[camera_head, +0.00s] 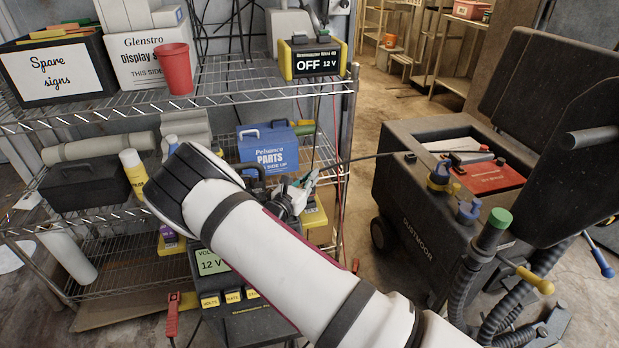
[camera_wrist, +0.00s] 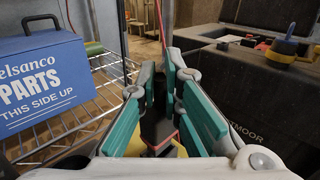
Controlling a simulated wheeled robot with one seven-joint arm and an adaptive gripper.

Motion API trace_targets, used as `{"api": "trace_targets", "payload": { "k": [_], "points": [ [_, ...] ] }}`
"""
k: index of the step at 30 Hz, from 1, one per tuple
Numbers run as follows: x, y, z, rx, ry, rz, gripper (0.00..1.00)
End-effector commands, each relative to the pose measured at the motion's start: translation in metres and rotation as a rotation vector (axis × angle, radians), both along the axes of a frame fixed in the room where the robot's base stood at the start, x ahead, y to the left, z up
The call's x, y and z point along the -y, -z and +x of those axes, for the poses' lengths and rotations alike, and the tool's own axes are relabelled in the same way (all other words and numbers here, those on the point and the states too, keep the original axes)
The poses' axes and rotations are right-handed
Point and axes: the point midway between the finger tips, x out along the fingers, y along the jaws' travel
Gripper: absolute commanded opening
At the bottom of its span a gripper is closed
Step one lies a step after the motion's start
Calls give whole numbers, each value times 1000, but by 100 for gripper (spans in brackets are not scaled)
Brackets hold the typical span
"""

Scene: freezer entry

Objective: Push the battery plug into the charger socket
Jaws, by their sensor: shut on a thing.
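My gripper (camera_head: 292,196) is at the shelf rack in the head view, partly hidden behind my own white arm. In the wrist view its teal-padded fingers (camera_wrist: 160,105) are closed around a dark plug (camera_wrist: 157,128) with a red edge. In the head view a black cable (camera_head: 385,155) runs from near the gripper to the floor machine. A black charger (camera_head: 245,318) with a green 12 V display stands below the gripper, largely covered by my arm. I cannot make out its socket or whether the plug touches anything.
The wire shelf (camera_head: 225,82) holds a charger reading OFF 12 V (camera_head: 313,62), a red cup (camera_head: 176,70) and boxes. A blue parts box (camera_head: 267,148) stands close behind the gripper. The machine (camera_head: 415,210) with its lid open and red battery (camera_head: 487,176) is at right.

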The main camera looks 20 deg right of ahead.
Motion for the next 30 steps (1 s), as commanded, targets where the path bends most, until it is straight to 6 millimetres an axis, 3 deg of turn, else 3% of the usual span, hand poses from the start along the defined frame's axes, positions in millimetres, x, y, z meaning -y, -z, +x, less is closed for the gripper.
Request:
{"api": "trace_targets", "payload": {
  "k": [30],
  "points": [
    [0, 21, 0, 0, 0, 0, 0]
  ]
}}
